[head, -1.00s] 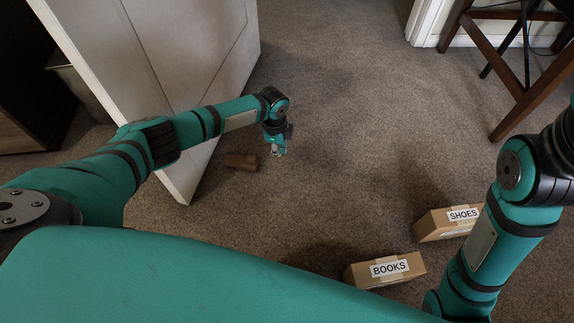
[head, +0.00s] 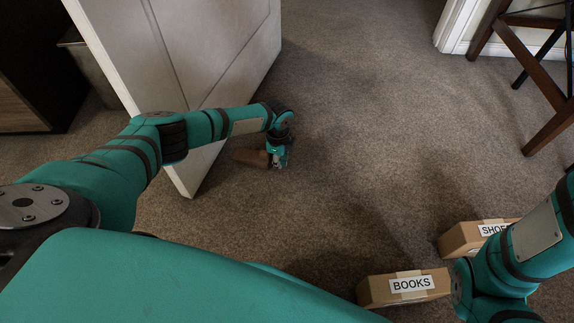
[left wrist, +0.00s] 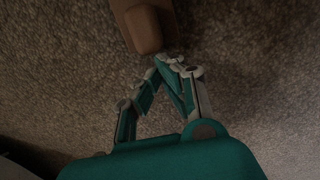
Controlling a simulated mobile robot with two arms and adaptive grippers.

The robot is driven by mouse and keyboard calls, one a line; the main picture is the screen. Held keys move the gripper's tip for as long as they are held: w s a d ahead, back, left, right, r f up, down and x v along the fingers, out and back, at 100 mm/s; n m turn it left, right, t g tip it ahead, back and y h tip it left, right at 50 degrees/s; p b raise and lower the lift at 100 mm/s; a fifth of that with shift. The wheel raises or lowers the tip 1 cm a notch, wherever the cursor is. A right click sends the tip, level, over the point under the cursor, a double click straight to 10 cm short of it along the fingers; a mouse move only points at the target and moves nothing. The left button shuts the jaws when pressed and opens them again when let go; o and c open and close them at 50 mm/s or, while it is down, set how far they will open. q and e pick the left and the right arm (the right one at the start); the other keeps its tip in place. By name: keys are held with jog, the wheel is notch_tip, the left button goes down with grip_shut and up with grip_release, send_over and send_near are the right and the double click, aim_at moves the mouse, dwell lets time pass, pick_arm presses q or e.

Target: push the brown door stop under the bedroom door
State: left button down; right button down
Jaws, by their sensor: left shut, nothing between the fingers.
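The white bedroom door (head: 225,50) stands open at the upper left of the head view. The brown door stop (head: 250,157) lies on the carpet just right of the door's bottom edge. My forearm passes close above it, and I cannot tell whether its left tip touches the door. My left gripper (head: 278,164) is shut and empty, low at the stop's right end. In the left wrist view the shut fingertips (left wrist: 178,64) point at the near end of the stop (left wrist: 148,28), very close to it; contact is unclear. My right gripper is out of view.
A cardboard box labelled BOOKS (head: 408,286) and one labelled SHOES (head: 462,237) sit at the lower right near my right arm. A dark wooden chair or stool (head: 540,70) stands upper right. A grey bin (head: 88,65) is behind the door. The middle carpet is clear.

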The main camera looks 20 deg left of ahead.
aim_at(255, 157)
pick_arm(q)
jog(key=shift+s+a, duration=0.1)
jog(key=shift+a, duration=0.25)
jog(key=a, duration=0.7)
jog(key=shift+s+a+p, duration=0.25)
jog(key=shift+s+p, duration=0.1)
jog(key=shift+s, duration=0.05)
